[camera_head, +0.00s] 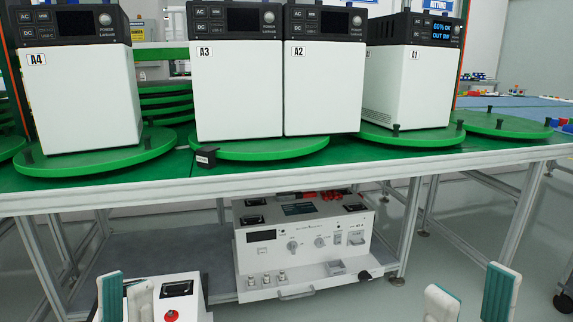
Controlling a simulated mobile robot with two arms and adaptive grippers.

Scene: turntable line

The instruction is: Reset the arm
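My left gripper (125,299) shows at the bottom left, with a teal-padded finger and a white finger standing apart. It looks open, with nothing seen between its fingers. My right gripper (469,298) shows at the bottom right. Its two teal-padded fingers are clearly apart and the space between them is empty. Both grippers are on the near side of the workbench (130,193) and appear clear of the white units. The lower parts of both arms are cut off by the frame edge.
White power units A4 (84,98), A3 (238,90), A2 (325,90) and A1 (408,90) stand on green turntables. A rightmost turntable (505,124) is empty. A small black block (206,157) sits near the bench edge. A test instrument (305,245) sits on the lower shelf.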

